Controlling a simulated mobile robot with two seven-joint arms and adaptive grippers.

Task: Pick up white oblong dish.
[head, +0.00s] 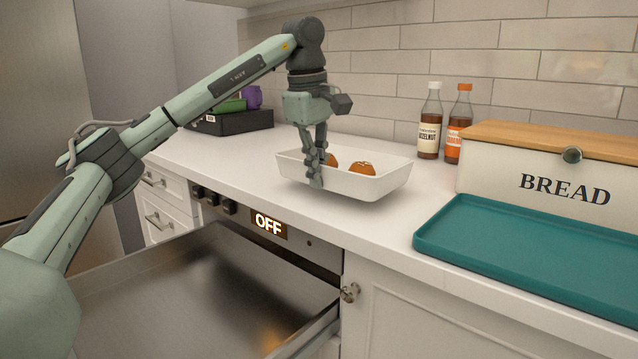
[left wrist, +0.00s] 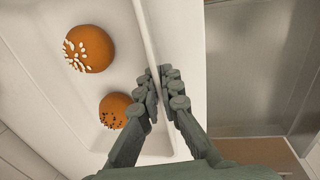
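The white oblong dish (head: 372,187) is over the white counter, near its front edge. Two brown buns with light and dark toppings are in it: a seeded bun (left wrist: 90,49) and a dark-flecked bun (left wrist: 113,110). My left gripper (head: 316,178) points down at the dish's near left side. In the left wrist view, its fingers (left wrist: 160,83) straddle the dish's side wall, one inside and one outside, and look closed on it. I cannot tell whether the dish's base touches the counter. My right gripper is not in view.
A teal tray (head: 530,243) lies right of the dish, before the bread box (head: 545,190). Two syrup bottles (head: 429,125) stand behind. A black box (head: 232,123) is at the back left. Below the counter, a metal drawer or door (head: 190,290) is open.

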